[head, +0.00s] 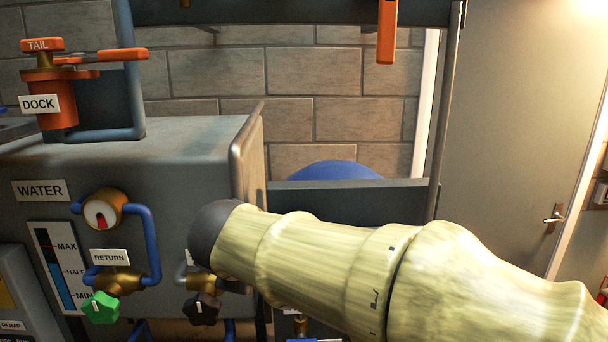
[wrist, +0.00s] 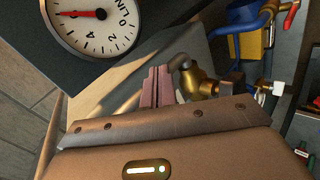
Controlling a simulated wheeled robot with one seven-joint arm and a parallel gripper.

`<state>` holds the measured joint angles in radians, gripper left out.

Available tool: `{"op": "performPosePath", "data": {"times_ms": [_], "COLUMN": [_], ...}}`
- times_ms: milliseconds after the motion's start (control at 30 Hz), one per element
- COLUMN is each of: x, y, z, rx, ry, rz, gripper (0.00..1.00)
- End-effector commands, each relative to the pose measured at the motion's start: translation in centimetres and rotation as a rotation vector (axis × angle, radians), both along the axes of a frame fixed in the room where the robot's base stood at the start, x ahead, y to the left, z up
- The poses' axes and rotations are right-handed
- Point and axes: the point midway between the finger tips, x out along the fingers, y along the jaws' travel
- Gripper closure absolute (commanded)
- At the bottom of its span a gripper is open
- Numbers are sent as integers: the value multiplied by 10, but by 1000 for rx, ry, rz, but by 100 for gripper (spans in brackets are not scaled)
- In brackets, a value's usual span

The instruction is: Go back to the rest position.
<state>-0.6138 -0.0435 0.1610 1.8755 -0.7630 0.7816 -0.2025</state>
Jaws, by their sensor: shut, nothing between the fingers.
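My pale yellow arm reaches in from the lower right in the head view, and its dark end overlaps the right side of the grey water cabinet (head: 160,165). My gripper is hidden behind the arm there. In the wrist view my gripper (wrist: 158,72) shows as two pinkish fingers, closed together with nothing between them. A brass fitting (wrist: 199,82) with a grey bent spout lies just right of the fingers in that view. I cannot tell whether they touch it.
The cabinet front has a green RETURN valve knob (head: 101,307), a black knob (head: 202,310) and blue pipes. An orange DOCK valve (head: 57,104) stands on top. A round dial gauge (wrist: 98,20) is at the wrist view's upper left. A grey door (head: 510,130) is at right.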

Motion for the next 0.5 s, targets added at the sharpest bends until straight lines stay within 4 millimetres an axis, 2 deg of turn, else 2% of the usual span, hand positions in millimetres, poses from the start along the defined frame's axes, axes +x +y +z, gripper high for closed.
{"op": "performPosePath", "data": {"times_ms": [33, 100, 267, 367, 500], "x": [4, 6, -7, -26, -64], "y": [-23, -50, -116, -158, -210], "z": [-27, -61, -133, -175, -226], "rx": [27, 81, 234, 351, 530], "ry": [65, 147, 317, 407, 496], "rz": [-68, -162, -424, -628, -945], "gripper": [100, 100, 100, 100, 100]}}
